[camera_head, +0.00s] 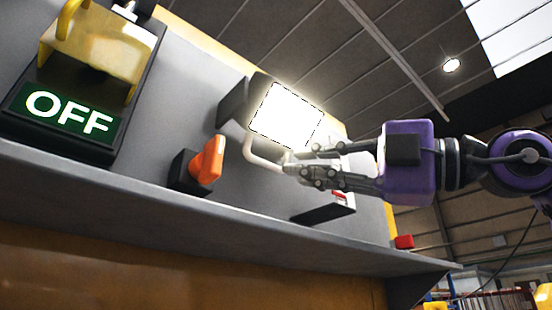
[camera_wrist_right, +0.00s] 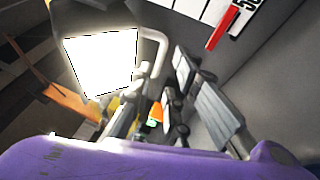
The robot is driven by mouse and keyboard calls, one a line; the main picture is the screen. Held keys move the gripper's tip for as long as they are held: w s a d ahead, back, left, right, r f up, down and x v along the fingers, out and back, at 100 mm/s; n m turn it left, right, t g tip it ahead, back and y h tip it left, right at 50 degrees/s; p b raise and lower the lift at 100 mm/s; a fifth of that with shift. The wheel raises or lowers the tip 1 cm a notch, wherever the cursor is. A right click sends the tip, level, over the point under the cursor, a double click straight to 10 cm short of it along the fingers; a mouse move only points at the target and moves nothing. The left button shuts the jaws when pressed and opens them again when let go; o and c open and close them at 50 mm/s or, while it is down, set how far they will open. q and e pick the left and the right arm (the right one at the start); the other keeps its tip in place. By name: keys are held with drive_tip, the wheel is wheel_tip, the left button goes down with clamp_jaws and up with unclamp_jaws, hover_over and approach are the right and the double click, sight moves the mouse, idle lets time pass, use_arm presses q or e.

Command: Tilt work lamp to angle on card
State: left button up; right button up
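The work lamp (camera_head: 285,113) is lit, with a bright white square face and a dark housing, in front of the grey panel. A pale bent handle tube (camera_head: 262,158) runs down from it. The lamp also shows in the right wrist view (camera_wrist_right: 100,62), with its tube (camera_wrist_right: 154,48) curving on its right. My right gripper (camera_head: 308,168) is at the tube's lower end; its fingers (camera_wrist_right: 158,85) look apart, with the tube end near their tips. Contact is unclear. A white card with a red strip (camera_wrist_right: 222,28) shows partly in the wrist view. My left gripper is out of view.
An orange switch handle (camera_head: 208,160) on a black base is left of the lamp. A green OFF sign (camera_head: 70,112) and yellow part (camera_head: 100,45) stand farther left. A grey ledge (camera_head: 200,205) runs below. A small red part (camera_head: 404,241) is at right.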

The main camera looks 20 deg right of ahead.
sight(270, 164)
drive_tip(key=p+x, duration=0.3)
drive_tip(key=x, duration=0.1)
drive_tip(key=shift+a+r+p, duration=0.1)
drive_tip(key=shift+p, duration=0.2)
drive_tip(key=shift+p+x, duration=0.45)
drive_tip(key=shift+x, duration=0.55)
drive_tip(key=shift+c, duration=0.2)
clamp_jaws()
